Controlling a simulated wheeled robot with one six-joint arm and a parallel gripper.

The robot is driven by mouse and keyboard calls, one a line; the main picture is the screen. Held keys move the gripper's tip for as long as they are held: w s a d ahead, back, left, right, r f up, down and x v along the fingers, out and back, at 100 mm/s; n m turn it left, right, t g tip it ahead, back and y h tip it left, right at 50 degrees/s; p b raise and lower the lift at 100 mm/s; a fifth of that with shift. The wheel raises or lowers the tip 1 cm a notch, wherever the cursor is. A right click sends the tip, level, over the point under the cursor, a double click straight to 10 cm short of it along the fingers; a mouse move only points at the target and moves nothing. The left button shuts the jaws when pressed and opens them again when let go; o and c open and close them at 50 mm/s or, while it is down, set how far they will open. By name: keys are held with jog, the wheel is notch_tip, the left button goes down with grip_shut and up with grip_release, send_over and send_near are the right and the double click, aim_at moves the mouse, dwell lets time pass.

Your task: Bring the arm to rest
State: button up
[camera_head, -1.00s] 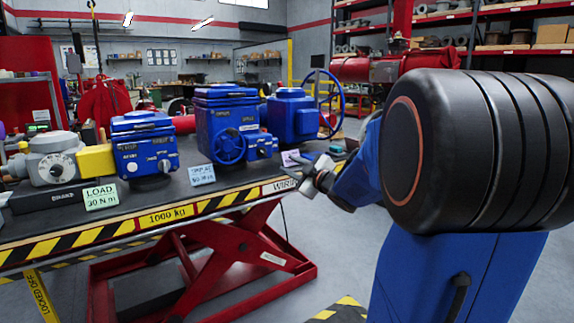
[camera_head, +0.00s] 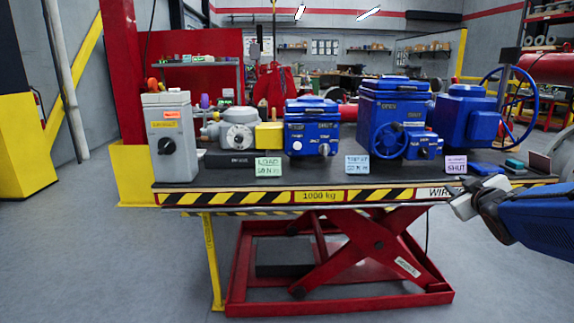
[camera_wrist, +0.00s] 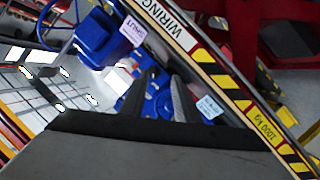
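My arm reaches in from the right edge of the head view, low and blue. My gripper (camera_head: 462,202) is beside the front right corner of the lift table (camera_head: 330,197), near the WIRING label. In the wrist view my gripper (camera_wrist: 164,76) shows two dark fingers with a gap between them and nothing held. Beyond the fingers are the table edge (camera_wrist: 222,68) and blue actuators, seen tilted. I cannot tell in the head view how far the fingertips are from the table edge.
On the table stand a grey switch box (camera_head: 168,140), a yellow coupling (camera_head: 269,136), a blue actuator (camera_head: 311,128), a larger blue actuator (camera_head: 393,105) and a blue unit with a handwheel (camera_head: 469,115). Small cards line the front. The floor (camera_head: 110,260) at left is clear.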

jog(key=s+a+f+m+g+y, duration=0.1)
jog(key=s+a+f+g, duration=0.2)
jog(key=s, duration=0.7)
jog(key=s+a+f+m+g+y, duration=0.1)
jog(key=s+a+f+g, duration=0.3)
jog(key=s+a+f, duration=0.4)
jog(key=s+a+f+m+g+y, duration=0.1)
jog(key=s+a+f+m+g, duration=0.1)
jog(key=s+a+f, duration=0.3)
jog(key=s+a+g, duration=0.1)
jog(key=s+a, duration=0.2)
jog(key=s, duration=0.4)
jog(key=shift+s+f+m+y, duration=0.2)
jog(key=shift+m+y, duration=0.1)
jog(key=shift+m, duration=0.1)
jog(key=shift+w, duration=0.15)
dwell(0.4)
